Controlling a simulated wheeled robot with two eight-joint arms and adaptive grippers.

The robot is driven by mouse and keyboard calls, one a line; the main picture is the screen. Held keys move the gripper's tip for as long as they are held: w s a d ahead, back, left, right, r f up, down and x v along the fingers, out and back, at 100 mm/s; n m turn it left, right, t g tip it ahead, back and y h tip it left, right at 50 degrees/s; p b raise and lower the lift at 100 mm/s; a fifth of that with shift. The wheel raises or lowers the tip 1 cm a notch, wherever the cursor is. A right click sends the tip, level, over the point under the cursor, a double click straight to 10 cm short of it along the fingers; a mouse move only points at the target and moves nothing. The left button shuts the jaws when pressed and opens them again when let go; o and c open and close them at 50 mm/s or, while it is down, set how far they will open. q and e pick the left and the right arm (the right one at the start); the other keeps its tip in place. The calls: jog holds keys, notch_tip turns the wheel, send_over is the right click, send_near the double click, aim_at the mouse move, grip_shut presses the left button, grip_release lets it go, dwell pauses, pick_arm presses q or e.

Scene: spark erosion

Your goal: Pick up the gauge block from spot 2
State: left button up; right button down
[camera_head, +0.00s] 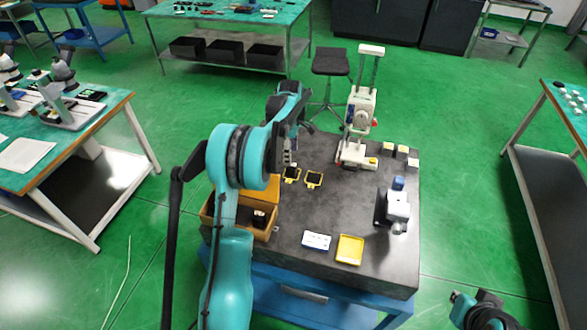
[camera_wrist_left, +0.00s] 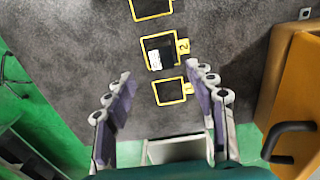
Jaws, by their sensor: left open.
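The gauge block (camera_wrist_left: 155,60) is a small pale block with dark markings. It lies inside the yellow-edged square marked 2 (camera_wrist_left: 174,37) in the left wrist view. My left gripper (camera_wrist_left: 158,74) is open, its two fingers apart on either side of the row of squares. The block lies just beyond the fingertips, untouched. In the head view my left gripper (camera_head: 289,152) hangs over the dark table, beside two yellow-edged squares (camera_head: 313,180); I cannot tell there which is spot 2. My right gripper is not in view; only part of my right arm shows at the lower right.
A wooden box (camera_head: 265,234) with a dark handle stands close to the left gripper and shows at right in the wrist view (camera_wrist_left: 290,90). A white stand device (camera_head: 357,125), a small instrument (camera_head: 397,208), a yellow tray (camera_head: 350,250) and a blue-white case (camera_head: 316,241) occupy the table.

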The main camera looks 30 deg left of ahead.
aim_at(292, 166)
pick_arm(q)
jog(key=f+b, duration=0.1)
jog(key=f, duration=0.6)
jog(key=shift+d+f, duration=0.1)
jog(key=shift+d, duration=0.1)
grip_shut()
